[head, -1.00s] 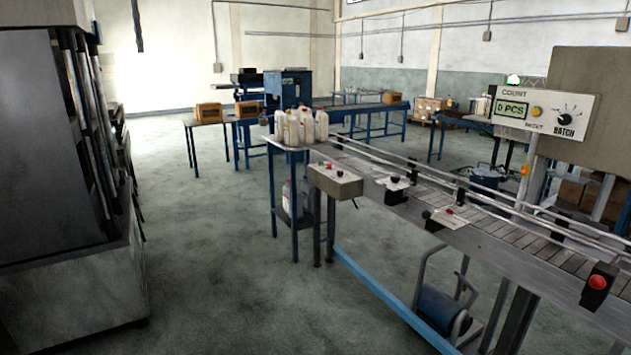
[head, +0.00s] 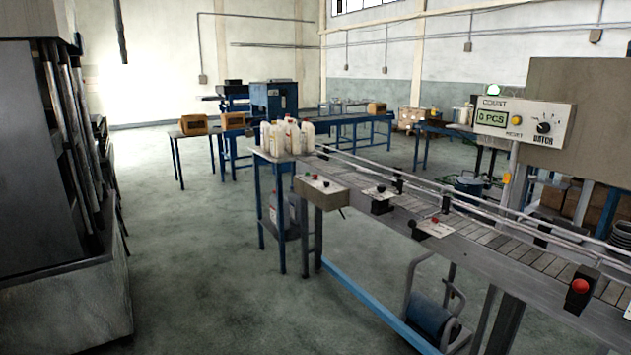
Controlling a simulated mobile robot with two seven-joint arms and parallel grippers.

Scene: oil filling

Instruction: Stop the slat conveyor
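The slat conveyor (head: 480,238) runs from the centre to the lower right, with metal guide rails along it. A beige control box (head: 320,190) with a red and a green button on top is fixed at its near left end. A black box with a red button (head: 580,287) sits on the conveyor's near side at the lower right. Neither of my grippers shows in the head view.
White jugs (head: 287,136) stand on a small table at the conveyor's far left end. A counter panel (head: 520,117) stands behind the conveyor. A dark machine (head: 50,160) fills the left side. A hand truck (head: 430,315) is below the conveyor. The floor between is clear.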

